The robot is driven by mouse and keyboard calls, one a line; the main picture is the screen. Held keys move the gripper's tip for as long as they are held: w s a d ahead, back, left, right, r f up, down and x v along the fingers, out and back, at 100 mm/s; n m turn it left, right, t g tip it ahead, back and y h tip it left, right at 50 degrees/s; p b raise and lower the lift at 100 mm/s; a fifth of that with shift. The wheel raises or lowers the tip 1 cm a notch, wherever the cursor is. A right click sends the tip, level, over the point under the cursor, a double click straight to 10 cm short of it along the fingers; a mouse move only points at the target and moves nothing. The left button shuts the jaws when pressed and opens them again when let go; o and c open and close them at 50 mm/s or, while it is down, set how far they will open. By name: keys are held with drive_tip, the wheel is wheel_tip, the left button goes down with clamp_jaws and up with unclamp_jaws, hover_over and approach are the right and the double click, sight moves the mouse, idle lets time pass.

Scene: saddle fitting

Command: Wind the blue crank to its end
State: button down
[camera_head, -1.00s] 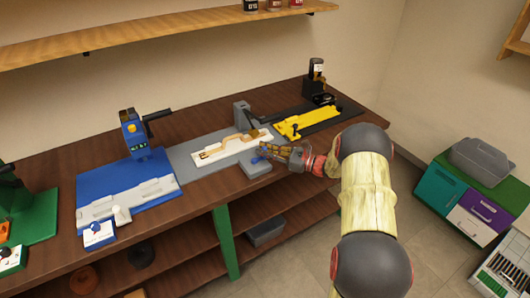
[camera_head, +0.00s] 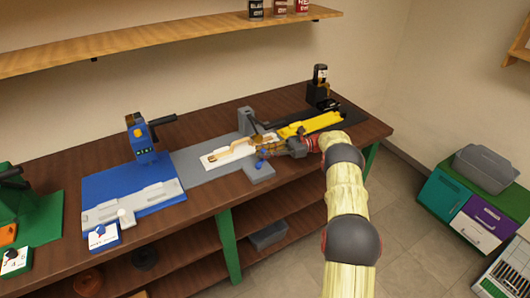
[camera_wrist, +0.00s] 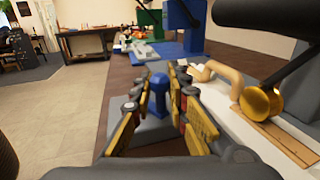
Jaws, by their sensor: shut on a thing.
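The blue crank (camera_head: 261,163) sits at the front of the grey station on the bench, beside a small grey block. In the wrist view its upright blue knob (camera_wrist: 160,92) stands between my fingers, above a grey base. My gripper (camera_head: 273,152) comes in from the right in the head view. It is shut on the knob, with one yellow finger on each side (camera_wrist: 161,108). The fingers partly hide the crank's arm, so I cannot tell its angle.
A white board (camera_head: 215,157) with a tan curved piece lies behind the crank. A grey post (camera_head: 245,122) with a dark lever stands close by. A yellow fixture (camera_head: 322,122) is to the right, a blue station (camera_head: 100,192) to the left. Open floor lies before the bench.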

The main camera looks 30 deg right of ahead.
drive_tip(key=shift+w+a+r+n+g+p, duration=0.15)
drive_tip(key=shift+w+n+g+p, duration=0.1)
drive_tip(key=shift+n+g+p, duration=0.35)
drive_tip(key=shift+w+g, duration=0.1)
drive_tip(key=shift+g, duration=0.5)
drive_tip(key=c, duration=1.7)
unclamp_jaws()
drive_tip(key=shift+s+m+t+b, duration=0.25)
drive_tip(key=shift+t+b, duration=0.25)
drive_tip(key=shift+t, duration=0.3)
